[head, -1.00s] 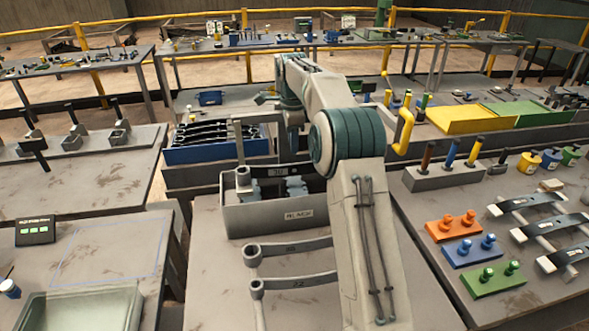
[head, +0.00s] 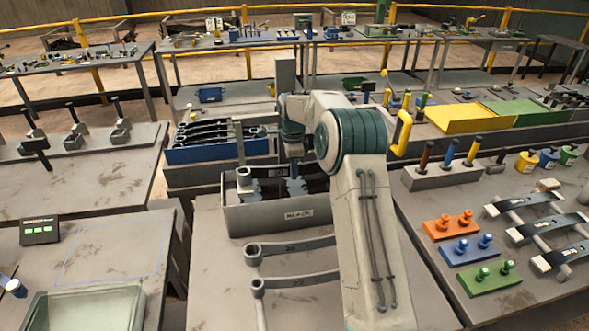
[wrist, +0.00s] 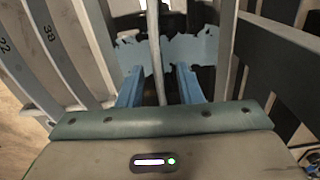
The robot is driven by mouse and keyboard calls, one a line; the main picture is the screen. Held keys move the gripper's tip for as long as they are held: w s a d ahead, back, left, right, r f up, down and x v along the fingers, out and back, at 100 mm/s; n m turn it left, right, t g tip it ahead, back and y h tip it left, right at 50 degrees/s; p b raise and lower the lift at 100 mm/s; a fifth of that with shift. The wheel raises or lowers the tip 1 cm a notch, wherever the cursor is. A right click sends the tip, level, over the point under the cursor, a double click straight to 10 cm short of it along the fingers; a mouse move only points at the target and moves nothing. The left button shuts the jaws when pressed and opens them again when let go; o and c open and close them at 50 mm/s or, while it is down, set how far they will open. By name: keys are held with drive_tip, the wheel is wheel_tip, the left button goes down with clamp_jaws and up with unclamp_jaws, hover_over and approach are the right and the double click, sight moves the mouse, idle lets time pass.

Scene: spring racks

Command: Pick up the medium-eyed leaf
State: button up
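Three long grey leaves with ring eyes at the left end show in the head view. One lies across the grey labelled bin (head: 275,217), its eye (head: 243,178) at the bin's left end. Two more, an upper leaf (head: 295,246) and a lower leaf (head: 300,281), lie on the table in front of it. I cannot tell which eye is the medium one. My gripper (wrist: 160,85) is open; its blue fingers stand either side of a narrow grey bar, apparently the bin's leaf, with gaps visible. Their contact with it is unclear. My wrist hides part of that leaf in the head view.
Light blue jagged parts (wrist: 200,48) sit inside the bin near my fingers. A blue crate of dark leaves (head: 215,153) stands behind. Coloured peg blocks (head: 450,224) are on the right table. An empty pale tray (head: 85,310) is at front left.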

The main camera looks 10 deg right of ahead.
clamp_jaws()
drive_tip(key=shift+w+r, duration=0.1)
drive_tip(key=shift+r, duration=0.1)
